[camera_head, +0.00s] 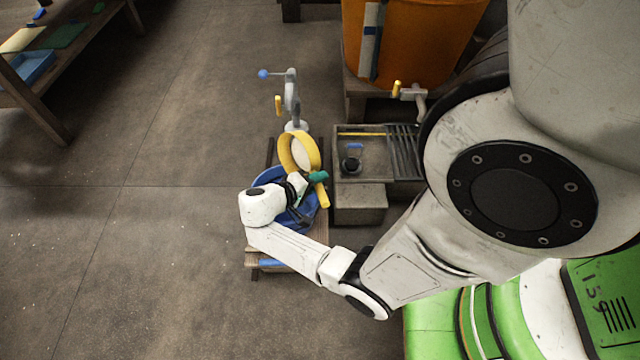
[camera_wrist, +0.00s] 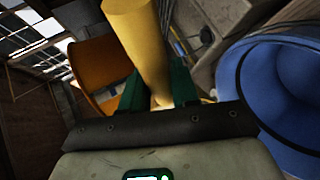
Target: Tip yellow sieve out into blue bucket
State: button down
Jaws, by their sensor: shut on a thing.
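The yellow sieve (camera_head: 314,145) shows in the head view as a round yellow rim with a pale inside and a short yellow handle. It is tilted over the far part of the blue bucket (camera_head: 262,178). My gripper (camera_head: 318,177) has green fingertips shut on the sieve's handle. In the wrist view the yellow handle (camera_wrist: 137,42) stands between the green fingers, with the blue bucket (camera_wrist: 290,80) open at the right. My gripper and wrist hide much of the bucket in the head view. I cannot tell what is inside the sieve.
The bucket stands on a low wooden stand (camera_head: 318,232). A grey post with a blue knob (camera_head: 263,74) rises just behind it. To the right are a grey tray (camera_head: 365,150) and an orange tank (camera_head: 415,45) with a tap.

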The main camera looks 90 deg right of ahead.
jog(key=g+h+b, duration=0.1)
jog(key=b, duration=0.1)
jog(key=w+a+f+g+h+b, duration=0.1)
jog(key=b, duration=0.1)
jog(key=shift+w+a+f+b, duration=0.1)
jog(key=shift+w+a+b, duration=0.15)
jog(key=shift+b, duration=0.15)
jog(key=shift+g, duration=0.3)
jog(key=shift+w, duration=0.1)
dwell(1.0)
